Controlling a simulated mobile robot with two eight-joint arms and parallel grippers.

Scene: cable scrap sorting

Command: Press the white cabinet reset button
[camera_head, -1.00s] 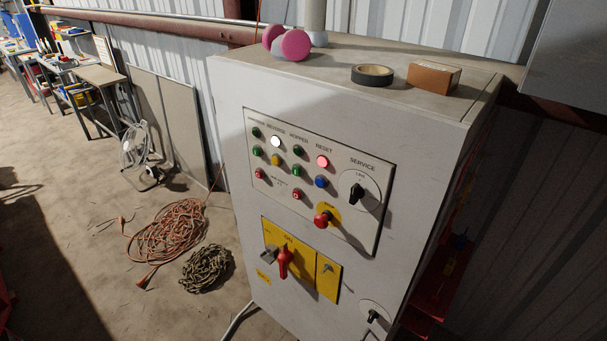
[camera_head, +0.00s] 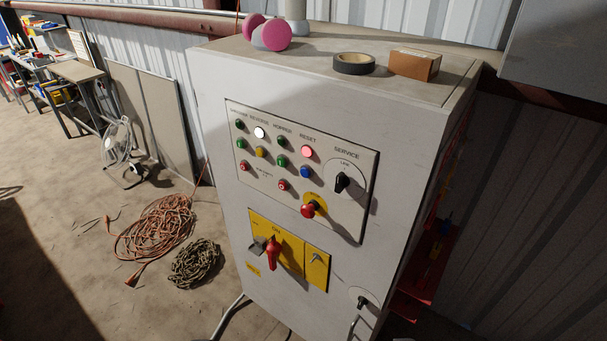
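The white cabinet (camera_head: 218,90) stands in the middle of the camera_head view, with a control panel (camera_head: 345,219) on its front. Under the RESET label is a round button or lamp (camera_head: 306,152) glowing pinkish red. A blue button (camera_head: 306,172) sits just below it. A bright white round button or lamp (camera_head: 260,133) is in the top row, under what seems to be the REVERSE label. Neither of my grippers is in view, and nothing covers the panel.
A red mushroom knob (camera_head: 308,210) and black SERVICE switch (camera_head: 342,182) stick out. A yellow plate (camera_head: 317,268) carries a red handle (camera_head: 271,252). Tape (camera_head: 354,64) and a brown box (camera_head: 414,65) lie on top. Orange cable (camera_head: 155,228) lies on the floor at left.

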